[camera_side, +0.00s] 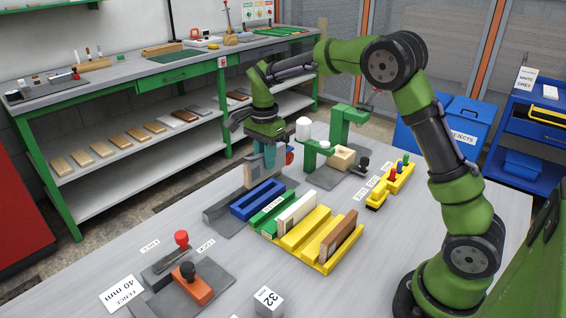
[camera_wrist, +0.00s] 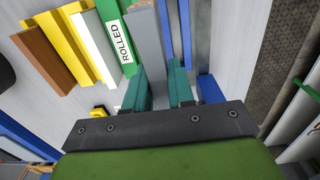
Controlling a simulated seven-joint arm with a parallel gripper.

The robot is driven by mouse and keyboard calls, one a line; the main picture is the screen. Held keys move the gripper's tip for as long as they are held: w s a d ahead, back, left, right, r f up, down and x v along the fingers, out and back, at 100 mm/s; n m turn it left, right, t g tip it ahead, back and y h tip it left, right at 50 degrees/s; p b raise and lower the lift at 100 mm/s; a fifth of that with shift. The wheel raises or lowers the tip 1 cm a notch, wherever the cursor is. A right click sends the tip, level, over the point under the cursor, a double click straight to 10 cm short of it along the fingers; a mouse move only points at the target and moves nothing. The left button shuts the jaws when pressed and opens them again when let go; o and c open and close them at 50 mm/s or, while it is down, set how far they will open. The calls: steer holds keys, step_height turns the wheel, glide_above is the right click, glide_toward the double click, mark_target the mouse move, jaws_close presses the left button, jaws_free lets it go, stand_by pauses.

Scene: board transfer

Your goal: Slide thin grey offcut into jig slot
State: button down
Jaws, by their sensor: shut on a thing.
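My gripper (camera_side: 264,157) is shut on the thin grey offcut (camera_side: 250,175), which stands upright below the teal fingers. The offcut is beside the far end of the blue slotted holder (camera_side: 257,202); I cannot tell whether its lower edge touches anything. The wrist view shows my gripper's fingers (camera_wrist: 160,88) with the grey board (camera_wrist: 147,42) between and beyond them. Blue slot walls (camera_wrist: 187,35) lie just right of it there. A green slot holder labelled ROLLED (camera_side: 270,212) is next to the blue one.
A white board (camera_side: 297,212) stands by the green holder, and a brown board (camera_side: 339,235) stands in the yellow holder (camera_side: 315,262). A green post fixture (camera_side: 312,155) is close behind my gripper. Toggle clamps (camera_side: 190,285) are at the front left.

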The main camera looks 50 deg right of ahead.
steer(key=w, duration=0.3)
steer(key=shift+a+f, duration=0.15)
steer(key=shift+f, duration=0.15)
steer(key=shift+f, duration=2.9)
steer(key=shift+f, duration=1.9)
steer(key=c, duration=0.9)
jaws_free()
step_height(320, 180, up, 17)
steer(key=shift+f, duration=0.1)
